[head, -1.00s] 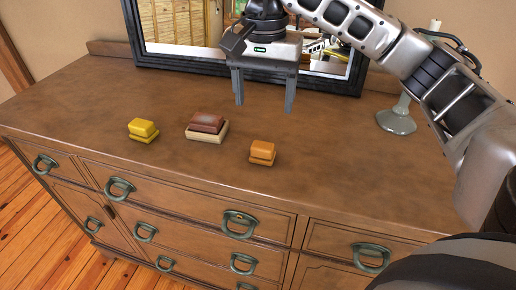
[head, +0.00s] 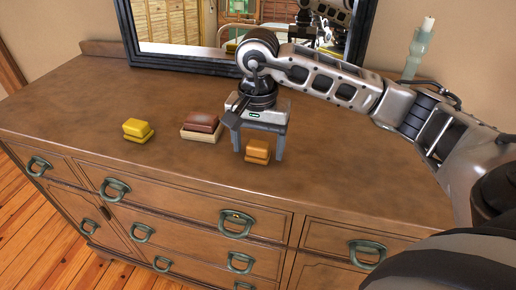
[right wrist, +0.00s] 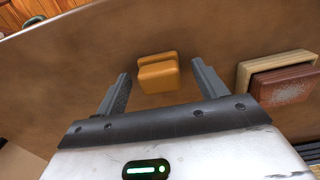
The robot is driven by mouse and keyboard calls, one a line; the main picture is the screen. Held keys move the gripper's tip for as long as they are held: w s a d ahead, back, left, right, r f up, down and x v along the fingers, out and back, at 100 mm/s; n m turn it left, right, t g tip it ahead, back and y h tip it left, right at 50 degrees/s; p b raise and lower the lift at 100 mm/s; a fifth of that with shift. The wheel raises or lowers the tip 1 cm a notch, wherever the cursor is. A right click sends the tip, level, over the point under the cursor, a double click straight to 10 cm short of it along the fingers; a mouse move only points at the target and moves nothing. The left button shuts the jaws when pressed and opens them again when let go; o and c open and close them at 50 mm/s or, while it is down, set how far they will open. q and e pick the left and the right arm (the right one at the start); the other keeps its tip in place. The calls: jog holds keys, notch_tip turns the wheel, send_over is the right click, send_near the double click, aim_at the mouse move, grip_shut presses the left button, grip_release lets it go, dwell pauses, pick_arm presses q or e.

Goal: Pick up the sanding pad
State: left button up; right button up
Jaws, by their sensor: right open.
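Three small two-layer blocks stand on the dresser top, and I cannot tell for sure which is the sanding pad. The orange block (head: 257,149) is the rightmost. The larger block (head: 200,126) has a reddish-brown top on a pale base. The yellow block (head: 137,130) is on the left. My right gripper (head: 258,155) is open and points down, its fingers on either side of the orange block in the head view. In the right wrist view the orange block (right wrist: 158,73) shows between the open fingertips, apart from both. The reddish-brown block (right wrist: 285,86) is to the right there.
The wooden dresser top (head: 80,105) is clear around the blocks. A dark-framed mirror (head: 135,50) stands at the back. A candle in a green glass holder (head: 417,50) stands at the back right, behind my right arm.

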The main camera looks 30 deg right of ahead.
aim_at(256, 144)
jog(key=c, duration=1.1)
jog(key=shift+r, duration=0.2)
jog(key=shift+r, duration=0.3)
jog(key=r, duration=0.2)
jog(key=b, duration=0.1)
jog(key=shift+a+r, duration=0.25)
jog(key=shift+r, duration=0.15)
jog(key=s+a+r, duration=0.2)
jog(key=a+r, duration=0.1)
jog(key=a, duration=0.1)
jog(key=s+a+r, duration=0.2)
jog(key=a+r, duration=0.1)
jog(key=a, duration=0.1)
jog(key=s+a+r, duration=0.2)
jog(key=a+r, duration=0.1)
jog(key=a, duration=0.1)
jog(key=shift+s+r, duration=0.15)
jog(key=shift+s, duration=0.05)
